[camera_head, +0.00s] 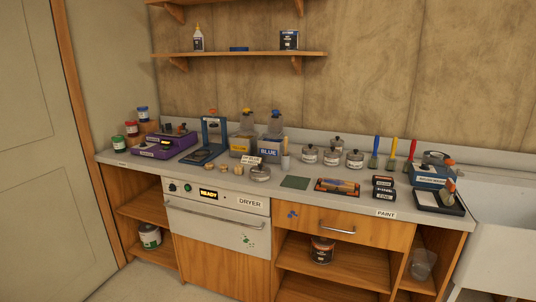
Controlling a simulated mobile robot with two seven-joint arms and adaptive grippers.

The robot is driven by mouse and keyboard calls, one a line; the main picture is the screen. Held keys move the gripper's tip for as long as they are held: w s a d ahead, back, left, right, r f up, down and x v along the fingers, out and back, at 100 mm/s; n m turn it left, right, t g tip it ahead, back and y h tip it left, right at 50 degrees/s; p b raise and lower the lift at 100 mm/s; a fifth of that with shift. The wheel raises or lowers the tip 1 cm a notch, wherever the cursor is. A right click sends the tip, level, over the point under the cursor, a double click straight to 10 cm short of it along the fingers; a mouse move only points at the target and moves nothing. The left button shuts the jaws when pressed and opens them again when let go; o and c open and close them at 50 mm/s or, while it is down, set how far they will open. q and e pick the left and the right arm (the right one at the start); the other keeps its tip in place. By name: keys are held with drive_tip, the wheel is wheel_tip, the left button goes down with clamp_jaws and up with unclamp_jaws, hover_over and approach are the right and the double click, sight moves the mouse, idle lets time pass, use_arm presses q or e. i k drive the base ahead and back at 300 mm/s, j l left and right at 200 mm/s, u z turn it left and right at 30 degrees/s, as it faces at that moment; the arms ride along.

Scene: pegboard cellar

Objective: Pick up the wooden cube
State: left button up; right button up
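Several small wooden pieces sit in a short row on the counter (330,202), just above the dryer's front panel. The rightmost piece (239,171) looks most like a wooden cube, but it is too small to be sure. A flatter wooden piece (210,166) and another one (223,168) lie to its left. Neither of my grippers shows in the head view.
A purple machine (158,150), a blue press (208,140) and labelled tubs (268,148) stand behind and left. A round metal tin (260,173) is right of the wooden pieces. A green mat (295,182) lies further right. The floor (155,286) in front looks clear.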

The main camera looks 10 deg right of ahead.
sight(239, 169)
drive_tip(key=i+z, duration=0.1)
drive_tip(key=z, duration=0.3)
drive_tip(key=j+z, duration=0.15)
drive_tip(key=z, duration=0.25)
drive_tip(key=i+j+z, duration=0.1)
drive_tip(key=z, duration=0.3)
drive_tip(key=i+j+z, duration=0.15)
drive_tip(key=j+z, duration=0.15)
drive_tip(key=j, duration=0.15)
drive_tip(key=j+z, duration=0.3)
drive_tip(key=j, duration=0.15)
drive_tip(key=i+j+z, duration=0.1)
drive_tip(key=j, duration=0.4)
drive_tip(key=j+z, duration=0.1)
drive_tip(key=j, duration=0.4)
drive_tip(key=i, duration=0.05)
